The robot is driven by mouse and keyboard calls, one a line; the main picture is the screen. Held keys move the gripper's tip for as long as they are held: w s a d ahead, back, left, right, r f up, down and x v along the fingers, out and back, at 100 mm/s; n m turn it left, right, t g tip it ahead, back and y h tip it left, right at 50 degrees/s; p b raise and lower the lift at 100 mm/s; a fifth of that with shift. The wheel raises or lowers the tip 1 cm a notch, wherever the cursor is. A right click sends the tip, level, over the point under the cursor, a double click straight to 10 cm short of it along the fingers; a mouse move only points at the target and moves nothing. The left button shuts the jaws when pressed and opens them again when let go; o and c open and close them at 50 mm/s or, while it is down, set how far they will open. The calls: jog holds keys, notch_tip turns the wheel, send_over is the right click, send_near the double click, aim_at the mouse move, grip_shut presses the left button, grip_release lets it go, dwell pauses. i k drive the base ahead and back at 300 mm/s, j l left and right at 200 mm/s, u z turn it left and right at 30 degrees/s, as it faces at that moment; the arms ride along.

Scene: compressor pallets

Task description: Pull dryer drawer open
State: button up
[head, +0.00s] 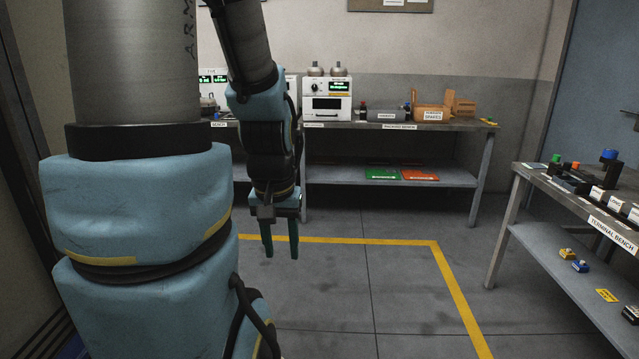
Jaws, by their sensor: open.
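My gripper (281,248) hangs pointing down in the middle left of the head view, its two dark green fingers apart with nothing between them. It is in front of the back bench and well short of it. A white box-shaped unit (314,88) with a green display, a knob and a dark horizontal slot or handle low on its front stands on that bench; it may be the dryer. Its label is too small to read. I cannot tell whether a drawer there is open. More white equipment (207,88) with green displays is partly hidden behind my arm.
The back bench (455,125) also holds a grey cylinder (386,115) and an orange-brown bin (432,112). Green (383,174) and red (420,174) mats lie on its lower shelf. The terminal bench (575,201) stands at right. The floor between is clear, marked with yellow lines.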

aim_at(325, 109)
jog(key=i, duration=2.05)
jog(key=i+u, duration=0.2)
jog(key=i, duration=0.2)
jog(key=i+l+u, duration=0.15)
jog(key=i, duration=0.3)
jog(key=i+l+u, duration=0.2)
jog(key=i, duration=0.2)
jog(key=i+l+u, duration=0.15)
jog(key=i, duration=0.25)
jog(key=i+l+u, duration=0.45)
jog(key=i+l, duration=0.05)
jog(key=i, duration=0.05)
